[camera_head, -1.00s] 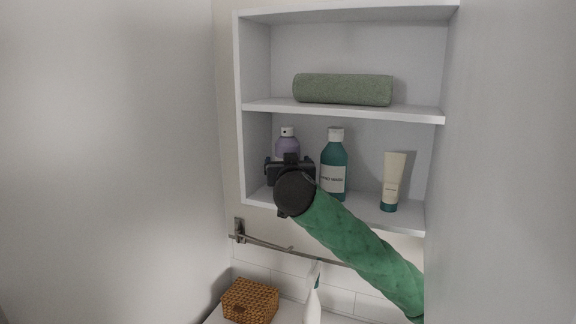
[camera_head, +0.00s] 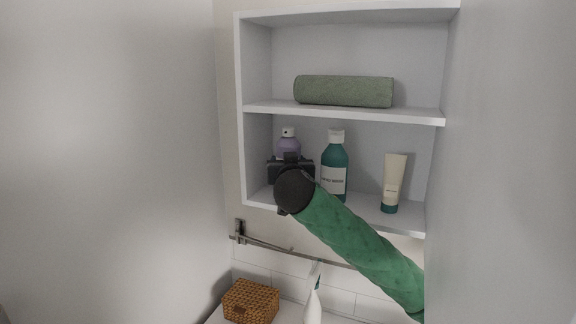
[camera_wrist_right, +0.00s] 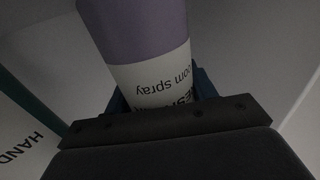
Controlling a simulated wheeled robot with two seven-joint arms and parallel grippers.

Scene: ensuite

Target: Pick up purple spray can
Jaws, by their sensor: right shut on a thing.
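The purple spray can (camera_head: 289,146) stands upright on the middle shelf of the wall cabinet, at its left end. Its white cap and purple top show above my right gripper (camera_head: 290,170), which hides its lower part in the head view. In the right wrist view the purple can (camera_wrist_right: 135,32) with its white label sits between the fingers of my right gripper (camera_wrist_right: 165,95). The right gripper is shut on the can. Whether its base touches the shelf is hidden. My left gripper is not in view.
A teal hand wash bottle (camera_head: 334,165) stands just right of the can, and a cream tube (camera_head: 393,182) farther right. A rolled green towel (camera_head: 343,91) lies on the shelf above. Below are a towel rail (camera_head: 290,248), a wicker box (camera_head: 250,301) and a white spray bottle (camera_head: 312,305).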

